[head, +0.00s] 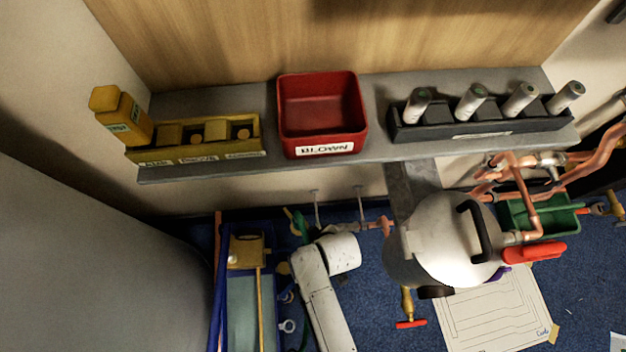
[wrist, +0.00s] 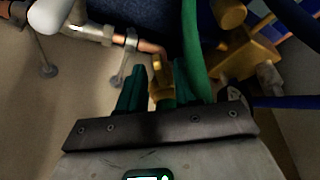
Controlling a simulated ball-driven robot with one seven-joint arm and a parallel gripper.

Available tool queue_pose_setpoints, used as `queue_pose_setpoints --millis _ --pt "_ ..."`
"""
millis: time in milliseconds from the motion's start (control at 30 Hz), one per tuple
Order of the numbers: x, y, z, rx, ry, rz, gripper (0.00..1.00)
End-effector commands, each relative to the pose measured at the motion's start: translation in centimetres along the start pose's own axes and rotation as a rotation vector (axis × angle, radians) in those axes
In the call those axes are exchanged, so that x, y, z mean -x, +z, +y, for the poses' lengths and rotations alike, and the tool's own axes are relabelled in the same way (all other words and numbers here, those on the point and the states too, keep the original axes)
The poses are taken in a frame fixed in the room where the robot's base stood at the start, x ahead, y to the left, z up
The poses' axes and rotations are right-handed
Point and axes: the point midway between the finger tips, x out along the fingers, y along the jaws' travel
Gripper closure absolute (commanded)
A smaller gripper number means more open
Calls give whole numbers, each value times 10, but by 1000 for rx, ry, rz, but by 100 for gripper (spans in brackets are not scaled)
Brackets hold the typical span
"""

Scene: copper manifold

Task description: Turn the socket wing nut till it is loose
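In the wrist view a brass-coloured piece that looks like the socket wing nut (wrist: 160,72) stands between the two dark green fingers of my gripper (wrist: 160,88). The fingers lie close on both sides of it. Whether they press on it or leave a small gap is not clear. A copper pipe end (wrist: 150,47) and a silver fitting lie just beyond the fingertips. In the head view my white arm reaches to the wall pipe (head: 372,225) below the shelf. The fingers and the wing nut cannot be made out there.
A green hose (wrist: 192,45) runs close beside the right finger. A grey shelf (head: 375,150) above holds a red bin (head: 322,110), a yellow block rack (head: 195,138) and a black rack (head: 480,122) of cylinders. A white tank (head: 450,240) and copper pipes stand to the right.

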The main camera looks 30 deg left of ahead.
Motion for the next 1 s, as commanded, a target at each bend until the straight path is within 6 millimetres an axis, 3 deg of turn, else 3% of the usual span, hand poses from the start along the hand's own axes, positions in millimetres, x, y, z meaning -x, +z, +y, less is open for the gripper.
queue_pose_setpoints --millis 333,1000 --pt "0 0 0 0 0 0 100" --pt "0 0 0 0 0 -1 100"
